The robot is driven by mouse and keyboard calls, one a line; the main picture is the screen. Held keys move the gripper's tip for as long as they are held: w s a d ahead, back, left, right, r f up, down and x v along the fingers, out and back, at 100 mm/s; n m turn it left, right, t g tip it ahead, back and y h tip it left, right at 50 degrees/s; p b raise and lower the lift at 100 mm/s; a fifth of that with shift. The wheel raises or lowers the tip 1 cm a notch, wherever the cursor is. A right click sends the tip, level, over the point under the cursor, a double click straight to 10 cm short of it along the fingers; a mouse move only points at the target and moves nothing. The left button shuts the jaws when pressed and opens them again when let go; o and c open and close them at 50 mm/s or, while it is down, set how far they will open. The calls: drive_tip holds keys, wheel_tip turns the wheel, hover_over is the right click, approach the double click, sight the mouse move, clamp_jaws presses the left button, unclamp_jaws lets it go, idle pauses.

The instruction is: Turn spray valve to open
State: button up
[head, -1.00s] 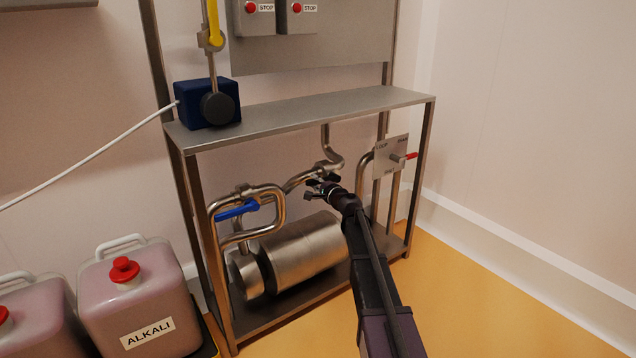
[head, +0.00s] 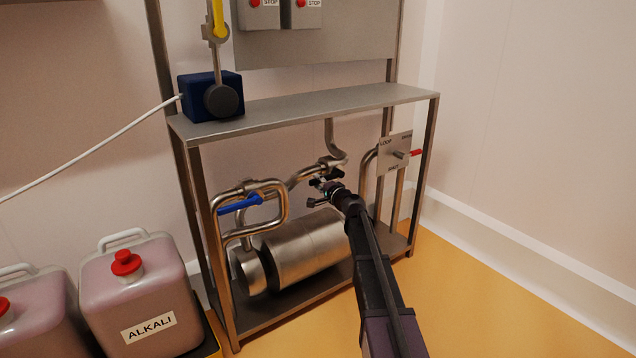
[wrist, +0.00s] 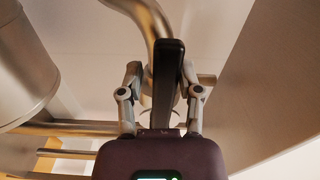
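My gripper (head: 322,188) is among the pipes under the shelf, short of the pipe joint. In the wrist view my gripper (wrist: 168,82) has its two grey fingers apart, with a dark upright bar (wrist: 168,85) between them; I cannot tell whether they touch it or whether it is a valve handle. A blue-handled valve (head: 239,204) sits on the left pipe, its lever lying nearly level. A red-handled valve (head: 414,153) sticks out from a labelled plate (head: 388,153) at right; one label reads LOOP. No readable label shows which is the spray valve.
A steel frame with a shelf (head: 300,108) stands over the pipes and a steel cylinder (head: 305,248). A blue box (head: 196,96) and a yellow-handled valve (head: 218,18) are above. An ALKALI canister (head: 140,290) stands at left. Orange floor (head: 480,290) at right is clear.

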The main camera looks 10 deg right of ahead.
drive_tip(key=shift+o, duration=1.2)
drive_tip(key=shift+s+f, duration=0.15)
drive_tip(key=shift+f, duration=0.3)
drive_tip(key=shift+r, duration=0.1)
drive_tip(key=shift+d, duration=0.1)
drive_tip(key=v, duration=1.1)
drive_tip(key=shift+s, duration=0.4)
drive_tip(key=shift+r, duration=0.1)
